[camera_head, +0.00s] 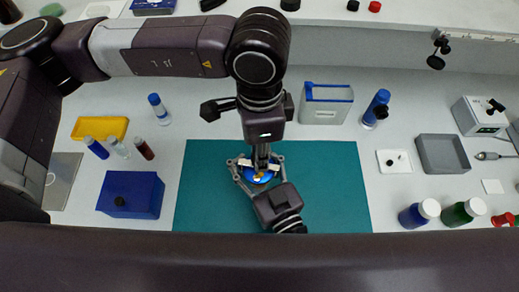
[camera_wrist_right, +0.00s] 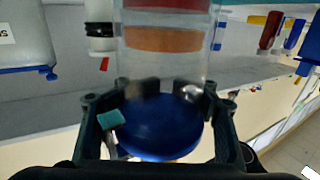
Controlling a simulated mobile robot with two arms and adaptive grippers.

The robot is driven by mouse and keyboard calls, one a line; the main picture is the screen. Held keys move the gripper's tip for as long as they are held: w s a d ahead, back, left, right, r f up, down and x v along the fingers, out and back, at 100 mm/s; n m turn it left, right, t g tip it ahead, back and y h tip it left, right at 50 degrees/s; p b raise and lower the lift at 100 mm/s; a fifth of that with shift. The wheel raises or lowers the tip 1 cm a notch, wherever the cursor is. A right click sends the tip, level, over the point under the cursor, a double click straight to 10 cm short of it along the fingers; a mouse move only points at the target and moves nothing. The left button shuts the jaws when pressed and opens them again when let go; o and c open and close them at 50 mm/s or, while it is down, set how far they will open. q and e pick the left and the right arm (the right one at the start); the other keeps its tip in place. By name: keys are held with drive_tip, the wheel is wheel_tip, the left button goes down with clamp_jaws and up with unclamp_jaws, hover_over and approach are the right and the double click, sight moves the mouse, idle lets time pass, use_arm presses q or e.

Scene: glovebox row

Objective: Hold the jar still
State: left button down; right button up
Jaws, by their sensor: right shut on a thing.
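The jar has a round blue lid (camera_head: 262,180), seen from above over the teal mat (camera_head: 205,190). In the right wrist view, which looks upside down, the blue lid (camera_wrist_right: 155,130) sits low between the fingers, with a clear body (camera_wrist_right: 165,65) and orange and red bands above it. My right gripper (camera_head: 257,167) comes in from the front and is shut around the jar near its lid. My left gripper (camera_head: 261,155) points down from above at the lid. Its fingertips partly hide the lid, and I cannot tell whether they touch it.
A blue box (camera_head: 131,194), a yellow tray (camera_head: 99,128) and small vials stand to the left. A blue-lidded container (camera_head: 327,103) and a bottle (camera_head: 376,107) stand behind. A grey tray (camera_head: 442,154) and capped bottles (camera_head: 419,213) stand to the right. The mat's right side is clear.

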use_arm(q)
drive_tip(key=shift+m, duration=0.5)
drive_tip(key=c, duration=1.6)
unclamp_jaws()
wheel_tip(320, 180, up, 12)
drive_tip(key=shift+r, duration=0.1)
